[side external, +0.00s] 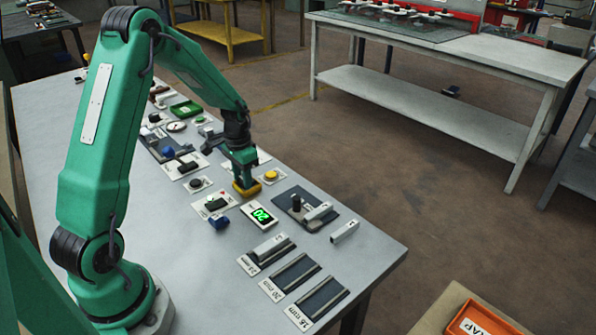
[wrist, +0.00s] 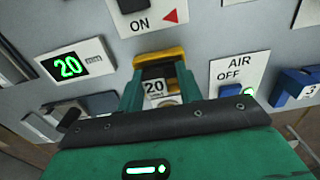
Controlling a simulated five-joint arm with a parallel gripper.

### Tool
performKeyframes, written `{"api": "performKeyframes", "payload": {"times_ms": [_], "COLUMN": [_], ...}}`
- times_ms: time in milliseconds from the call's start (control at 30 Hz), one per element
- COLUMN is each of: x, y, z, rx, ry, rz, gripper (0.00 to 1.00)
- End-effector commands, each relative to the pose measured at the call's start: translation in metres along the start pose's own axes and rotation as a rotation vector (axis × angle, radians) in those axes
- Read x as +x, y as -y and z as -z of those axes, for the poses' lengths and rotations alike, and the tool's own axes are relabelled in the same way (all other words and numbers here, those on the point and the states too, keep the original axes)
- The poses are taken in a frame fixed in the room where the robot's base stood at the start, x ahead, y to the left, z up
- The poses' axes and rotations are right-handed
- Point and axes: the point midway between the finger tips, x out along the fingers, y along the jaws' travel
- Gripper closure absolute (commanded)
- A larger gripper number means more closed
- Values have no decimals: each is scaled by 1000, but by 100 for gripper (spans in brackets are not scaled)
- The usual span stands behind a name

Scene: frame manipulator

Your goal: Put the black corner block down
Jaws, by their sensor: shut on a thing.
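My gripper (wrist: 157,95) points down near the middle of the table. It is shut on a small dark block with a white "20" label (wrist: 154,87), which I take for the black corner block. In the side view my gripper (side external: 245,182) is low, and the block is hidden by the fingers. A yellow piece (wrist: 160,57) shows around the fingertips; it also shows below my gripper in the side view (side external: 246,190). I cannot tell whether the block touches the surface.
A green-lit "20 mm" display (side external: 262,215) stands close by. An "ON" plate with a red arrow (wrist: 148,18) and an "AIR OFF" plate (wrist: 238,68) flank my gripper. A blue block (side external: 219,222) and labelled rails (side external: 290,274) lie nearer the front.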

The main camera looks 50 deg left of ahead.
Motion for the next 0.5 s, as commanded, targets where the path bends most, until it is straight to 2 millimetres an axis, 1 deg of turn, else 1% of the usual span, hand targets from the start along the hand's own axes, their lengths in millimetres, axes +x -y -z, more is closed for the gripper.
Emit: {"api": "performKeyframes", "payload": {"times_ms": [233, 267, 300, 367, 500], "x": [4, 4, 5, 5, 6], "y": [0, 0, 0, 0, -2], "z": [0, 0, 0, 0, 0], "rx": [0, 0, 0, -1, 1], "ry": [0, 0, 0, 0, 2], "rz": [0, 0, 0, 0, -1], "gripper": [86, 63, 55, 43, 43]}}
